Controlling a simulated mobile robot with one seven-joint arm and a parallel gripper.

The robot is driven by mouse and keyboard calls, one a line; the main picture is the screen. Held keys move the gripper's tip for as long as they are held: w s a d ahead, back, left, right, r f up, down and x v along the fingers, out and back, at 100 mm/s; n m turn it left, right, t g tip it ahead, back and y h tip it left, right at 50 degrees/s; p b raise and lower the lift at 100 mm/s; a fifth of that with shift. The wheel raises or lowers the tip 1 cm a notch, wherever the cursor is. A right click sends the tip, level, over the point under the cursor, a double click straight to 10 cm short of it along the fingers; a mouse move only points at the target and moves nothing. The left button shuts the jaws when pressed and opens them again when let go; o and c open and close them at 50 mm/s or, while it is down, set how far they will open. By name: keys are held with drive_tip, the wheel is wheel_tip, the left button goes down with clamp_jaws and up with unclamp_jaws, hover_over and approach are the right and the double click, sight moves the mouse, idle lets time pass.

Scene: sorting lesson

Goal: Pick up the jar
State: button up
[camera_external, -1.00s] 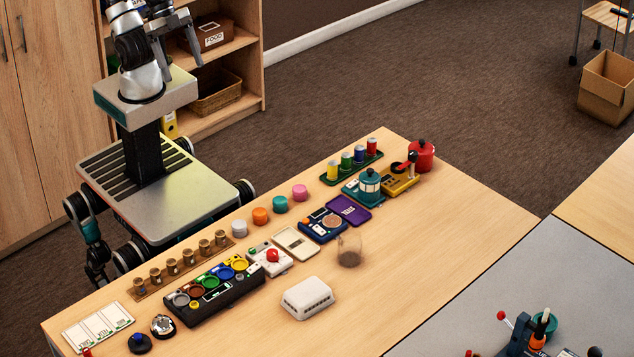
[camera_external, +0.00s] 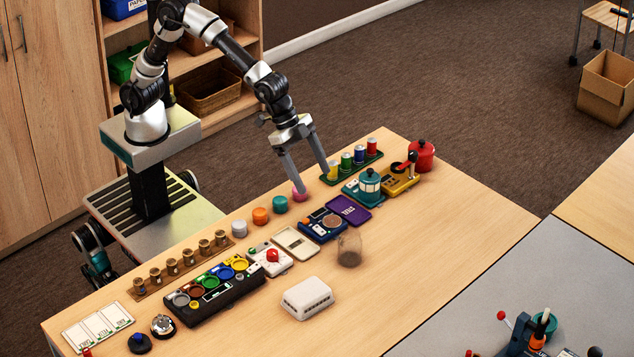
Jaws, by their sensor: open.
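A clear glass jar (camera_external: 349,250) with something dark brown in its lower part stands upright on the wooden table, right of the blue device and below the purple plate in the picture. My gripper (camera_external: 314,187) is open and empty, reaching over the far edge of the table. Its left finger overlaps the pink round piece in this view; I cannot tell whether they touch. The gripper is up and left of the jar in the picture, clearly apart from it. Nothing hides the jar.
Near the jar are a blue device (camera_external: 322,224), a purple plate (camera_external: 350,210) and a white ridged box (camera_external: 307,298). Beyond stand a teal lantern-like item (camera_external: 369,186), a yellow device (camera_external: 401,180) and a red canister (camera_external: 421,156). The table right of the jar is clear.

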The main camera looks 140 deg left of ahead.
drive_tip(key=b, duration=0.1)
approach(342, 235)
drive_tip(key=x, duration=0.2)
drive_tip(key=b+x, duration=0.1)
drive_tip(key=x, duration=0.2)
drive_tip(key=a+x, duration=0.1)
drive_tip(key=x, duration=0.1)
drive_tip(key=shift+w+f, duration=0.1)
drive_tip(key=shift+w, duration=0.3)
drive_tip(key=shift+d+b+x, duration=0.15)
drive_tip(key=shift+b+x, duration=0.25)
drive_tip(key=shift+x, duration=1.1)
drive_tip(key=shift+d+b+x, duration=0.1)
drive_tip(key=shift+b+x, duration=0.3)
drive_tip(key=shift+x, duration=1.1)
drive_tip(key=shift+w, duration=0.1)
